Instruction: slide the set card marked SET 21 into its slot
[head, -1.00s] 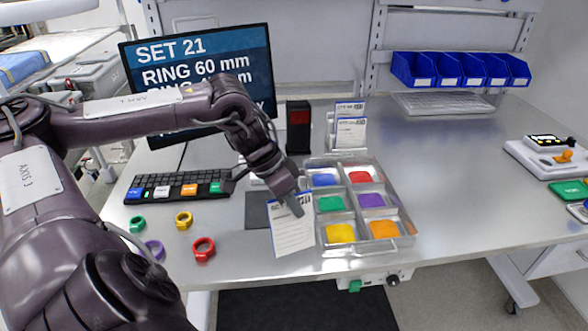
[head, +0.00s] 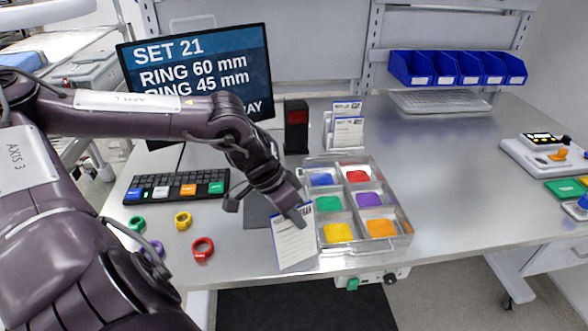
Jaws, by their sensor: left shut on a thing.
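My left gripper (head: 298,212) is shut on a white card (head: 292,243) with a blue top band. It holds the card upright and tilted at the front edge of the table, left of the clear tray. The card's set number is too small to read. The clear tray (head: 408,238) has several compartments with coloured pads in blue, red, green, purple, yellow and orange. A card holder (head: 328,133) behind the tray has white cards (head: 348,131) standing in it. Which slot belongs to the card cannot be told. My right gripper is not in view.
A monitor (head: 200,75) reads SET 21, RING 60 mm, RING 45 mm. A keyboard (head: 170,187) and green, yellow, purple and red rings (head: 203,249) lie at left. A dark red-windowed box (head: 296,126) stands behind.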

